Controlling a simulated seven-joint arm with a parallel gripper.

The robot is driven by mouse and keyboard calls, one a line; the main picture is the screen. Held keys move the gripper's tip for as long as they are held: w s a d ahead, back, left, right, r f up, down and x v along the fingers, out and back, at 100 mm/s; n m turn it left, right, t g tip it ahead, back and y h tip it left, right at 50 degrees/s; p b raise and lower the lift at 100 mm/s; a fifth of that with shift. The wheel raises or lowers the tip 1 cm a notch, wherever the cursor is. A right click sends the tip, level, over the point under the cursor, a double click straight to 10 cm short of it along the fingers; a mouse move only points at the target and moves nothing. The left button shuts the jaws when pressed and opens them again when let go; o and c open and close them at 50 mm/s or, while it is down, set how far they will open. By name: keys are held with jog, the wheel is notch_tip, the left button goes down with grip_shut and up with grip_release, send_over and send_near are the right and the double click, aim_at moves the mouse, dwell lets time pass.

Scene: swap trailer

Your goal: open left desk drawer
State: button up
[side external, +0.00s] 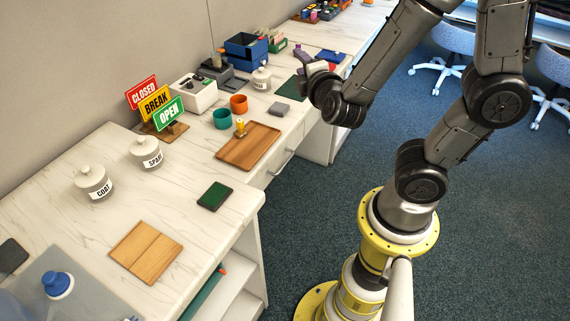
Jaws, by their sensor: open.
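A white desk drawer front (270,172) with a slim bar handle (282,163) shows below the desk's front edge near the middle of the side view. It looks closed, flush with the desk. I cannot tell from this view whether it is the left one. My gripper (303,62) is above the far part of the desk, well away from this handle, and nothing shows between its fingers. It is small in the picture, and is open. My wrist hides part of the desk front farther back.
The marble-topped desk (150,210) holds a wooden tray (235,160), teal and orange cups (222,118), labelled jars (93,183), sign cards (157,103) and a blue box (245,50). An open shelf (230,290) is at lower front. Carpet (310,220) before the drawer is clear. Chairs stand at back right.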

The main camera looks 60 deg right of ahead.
send_near(285, 163)
jog(key=x, duration=1)
jog(key=shift+w+d+f, duration=0.1)
jog(key=shift+d+f, duration=0.1)
jog(key=shift+f, duration=0.1)
grip_shut()
dwell(1.0)
